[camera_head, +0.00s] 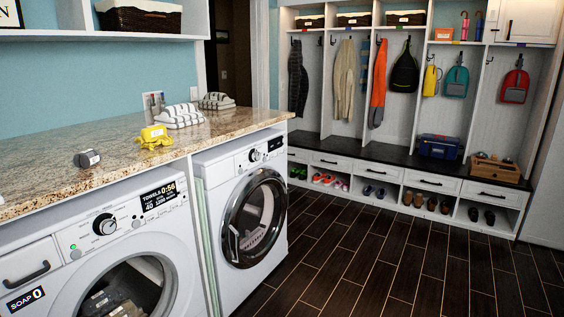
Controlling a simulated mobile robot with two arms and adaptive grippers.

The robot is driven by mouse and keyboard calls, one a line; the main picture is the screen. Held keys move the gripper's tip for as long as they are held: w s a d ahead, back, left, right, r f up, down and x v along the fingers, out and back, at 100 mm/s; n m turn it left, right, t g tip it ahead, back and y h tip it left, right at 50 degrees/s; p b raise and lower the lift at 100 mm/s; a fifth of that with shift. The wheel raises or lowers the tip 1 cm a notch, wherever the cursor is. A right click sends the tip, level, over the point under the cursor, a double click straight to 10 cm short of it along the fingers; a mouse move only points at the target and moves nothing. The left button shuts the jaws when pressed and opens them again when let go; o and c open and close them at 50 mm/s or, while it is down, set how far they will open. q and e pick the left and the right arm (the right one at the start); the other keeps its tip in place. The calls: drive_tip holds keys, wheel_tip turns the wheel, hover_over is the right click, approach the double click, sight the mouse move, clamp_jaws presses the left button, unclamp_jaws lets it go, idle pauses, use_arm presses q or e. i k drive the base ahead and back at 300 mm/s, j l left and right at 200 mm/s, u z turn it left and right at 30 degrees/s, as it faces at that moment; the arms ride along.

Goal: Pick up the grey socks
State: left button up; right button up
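A small dark-grey rolled bundle (87,158) with a pale band lies on the granite countertop (40,165) at the left, and looks like the grey socks. Neither of my grippers shows in the head view.
A yellow bundle (155,136) and folded striped towels (180,115) lie farther back on the counter. Two front-loading machines stand below, the left one (105,245) with clothes behind its door, the right one (245,215). The dark tiled floor (350,255) is clear.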

sight(88, 157)
drive_tip(key=k+j+u, duration=0.15)
drive_tip(key=j, duration=0.65)
drive_tip(key=k+j+u, duration=0.15)
drive_tip(key=j, duration=0.6)
drive_tip(key=j+u, duration=0.15)
drive_tip(key=j, duration=0.65)
